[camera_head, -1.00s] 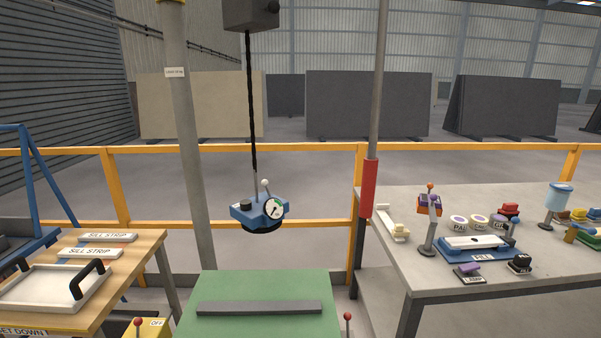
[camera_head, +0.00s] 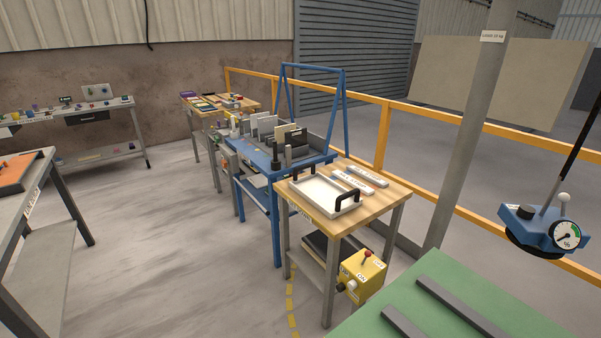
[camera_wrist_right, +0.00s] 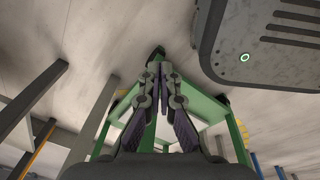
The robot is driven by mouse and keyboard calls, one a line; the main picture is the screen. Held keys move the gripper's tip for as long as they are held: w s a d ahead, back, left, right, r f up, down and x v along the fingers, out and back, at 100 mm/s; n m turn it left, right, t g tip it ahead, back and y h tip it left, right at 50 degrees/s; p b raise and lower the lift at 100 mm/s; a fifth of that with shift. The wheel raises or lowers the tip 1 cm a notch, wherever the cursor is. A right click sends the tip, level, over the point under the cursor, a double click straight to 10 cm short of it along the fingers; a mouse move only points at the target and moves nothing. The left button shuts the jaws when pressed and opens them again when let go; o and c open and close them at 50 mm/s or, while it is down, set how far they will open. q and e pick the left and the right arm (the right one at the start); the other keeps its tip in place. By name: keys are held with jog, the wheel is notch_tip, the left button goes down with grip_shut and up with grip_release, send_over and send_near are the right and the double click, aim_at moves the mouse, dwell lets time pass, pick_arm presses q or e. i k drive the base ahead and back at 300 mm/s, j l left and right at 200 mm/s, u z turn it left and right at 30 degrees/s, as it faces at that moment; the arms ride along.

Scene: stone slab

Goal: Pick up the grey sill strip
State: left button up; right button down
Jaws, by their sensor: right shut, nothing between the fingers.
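A dark grey strip (camera_head: 462,308) lies flat on the green table top (camera_head: 435,270) at the lower right of the head view. A second dark grey bar (camera_head: 401,322) lies nearer and is cut off by the bottom edge. Which one is the sill strip I cannot tell. Two pale "SILL STRIP" pieces lie on the wooden table, a farther one (camera_head: 367,176) and a nearer one (camera_head: 352,181). My right gripper (camera_wrist_right: 160,72) is shut and empty in the right wrist view, with a green frame (camera_wrist_right: 205,105) behind it. My left gripper is not in view.
The wooden table (camera_head: 386,204) holds a white tray (camera_head: 318,196) with black handles. A blue suction lifter (camera_head: 535,230) hangs at the right, near a grey post (camera_head: 470,130). Open floor lies at the left.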

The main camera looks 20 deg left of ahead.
aim_at(369, 177)
jog(key=u, duration=0.15)
jog(key=i+j, duration=0.15)
jog(key=j, duration=0.2)
jog(key=i+j+z, duration=0.1)
jog(key=j, duration=0.25)
jog(key=i+j, duration=0.25)
jog(key=j, duration=0.15)
jog(key=i+j+z, duration=0.1)
jog(key=j, duration=0.25)
jog(key=i+j+z, duration=0.1)
jog(key=j, duration=0.3)
jog(key=i, duration=0.1)
